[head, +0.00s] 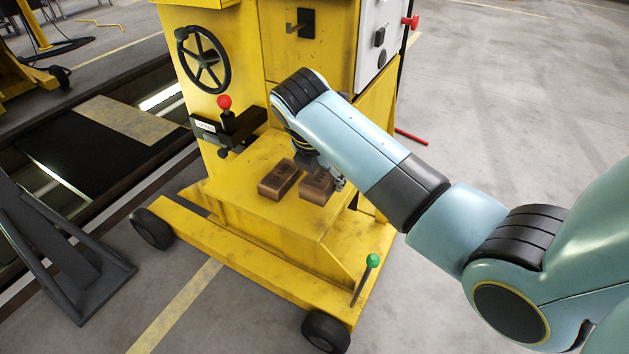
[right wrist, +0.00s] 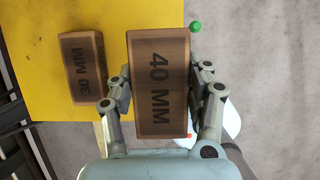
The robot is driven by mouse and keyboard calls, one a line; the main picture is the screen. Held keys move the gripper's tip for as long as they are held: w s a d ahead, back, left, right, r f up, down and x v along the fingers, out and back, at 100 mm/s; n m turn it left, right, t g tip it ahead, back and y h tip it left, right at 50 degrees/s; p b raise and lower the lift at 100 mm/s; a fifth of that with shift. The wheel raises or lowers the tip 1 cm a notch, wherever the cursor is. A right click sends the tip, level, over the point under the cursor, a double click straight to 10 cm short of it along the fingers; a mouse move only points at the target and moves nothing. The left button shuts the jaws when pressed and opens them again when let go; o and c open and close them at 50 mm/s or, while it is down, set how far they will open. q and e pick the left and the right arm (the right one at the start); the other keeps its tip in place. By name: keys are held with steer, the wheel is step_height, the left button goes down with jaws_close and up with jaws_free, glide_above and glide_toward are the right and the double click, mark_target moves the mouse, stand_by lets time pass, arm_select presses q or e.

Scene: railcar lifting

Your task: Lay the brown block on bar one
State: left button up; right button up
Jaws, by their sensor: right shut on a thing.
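Two brown blocks are at the yellow ledge of the jack stand. The one marked 40 MM (right wrist: 159,85) is between the fingers of my right gripper (right wrist: 161,92), which is shut on its sides. In the head view this block (head: 316,186) is partly covered by my right arm, and the gripper (head: 334,180) is mostly hidden. I cannot tell whether the block touches the ledge. The other brown block (head: 278,180), marked 30 MM in the wrist view (right wrist: 84,66), lies to its left on the ledge. No part is clearly labelled as bar one. My left gripper is out of view.
The yellow stand (head: 262,272) has black wheels, a handwheel (head: 203,60), a red-knobbed lever (head: 225,103) and a green-knobbed lever (head: 373,261). A dark pit (head: 62,135) lies to the left, with a black support (head: 55,262) beside it.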

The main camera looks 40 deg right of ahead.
steer(key=w+f, duration=0.2)
steer(key=shift+w+d, duration=0.1)
steer(key=shift+w, duration=0.3)
step_height(320, 180, down, 3)
steer(key=shift+f, duration=0.3)
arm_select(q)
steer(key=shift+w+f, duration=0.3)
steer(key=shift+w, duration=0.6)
arm_select(e)
steer(key=o, duration=1.3)
steer(key=shift+s+f, duration=0.1)
steer(key=shift+c, duration=0.2)
